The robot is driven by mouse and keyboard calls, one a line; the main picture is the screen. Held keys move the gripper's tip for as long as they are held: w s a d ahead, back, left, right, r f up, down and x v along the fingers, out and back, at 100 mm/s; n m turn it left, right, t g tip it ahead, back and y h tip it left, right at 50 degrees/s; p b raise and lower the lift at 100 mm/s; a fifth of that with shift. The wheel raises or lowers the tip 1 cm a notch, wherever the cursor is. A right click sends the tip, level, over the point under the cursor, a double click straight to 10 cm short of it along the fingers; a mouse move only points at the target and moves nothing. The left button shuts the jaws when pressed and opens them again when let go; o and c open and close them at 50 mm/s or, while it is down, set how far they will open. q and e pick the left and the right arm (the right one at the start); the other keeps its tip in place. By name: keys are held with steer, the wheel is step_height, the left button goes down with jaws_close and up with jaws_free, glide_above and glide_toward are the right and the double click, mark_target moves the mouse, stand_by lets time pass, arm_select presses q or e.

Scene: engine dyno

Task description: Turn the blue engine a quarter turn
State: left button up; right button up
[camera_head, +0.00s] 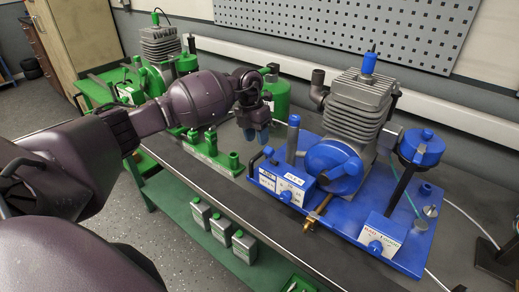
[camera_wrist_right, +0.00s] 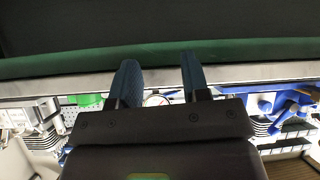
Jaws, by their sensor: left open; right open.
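The blue engine (camera_head: 333,168) stands on a blue base plate on the bench in the head view. It has a round blue cover at its front, a grey finned cylinder (camera_head: 357,112) above and a blue cap on top. My left gripper (camera_head: 256,134) is open and empty, pointing down to the left of the blue engine, apart from it. My right gripper (camera_wrist_right: 160,75) shows only in the right wrist view, open with nothing between its fingers. Blue parts (camera_wrist_right: 290,103) show at the right of that view.
The dark bench top (camera_head: 215,183) carries the engine and a green holder (camera_head: 213,151) with upright green pieces. A green tank (camera_head: 276,95) stands behind my left gripper. A green engine (camera_head: 160,45) stands at the back left. A green lower shelf (camera_head: 185,200) holds several grey boxes.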

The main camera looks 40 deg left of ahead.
mark_target(260, 153)
arm_select(q)
steer(key=shift+d+f, duration=0.25)
steer(key=shift+f, duration=0.95)
steer(key=shift+d+f, duration=0.2)
steer(key=shift+f, duration=1)
jaws_close()
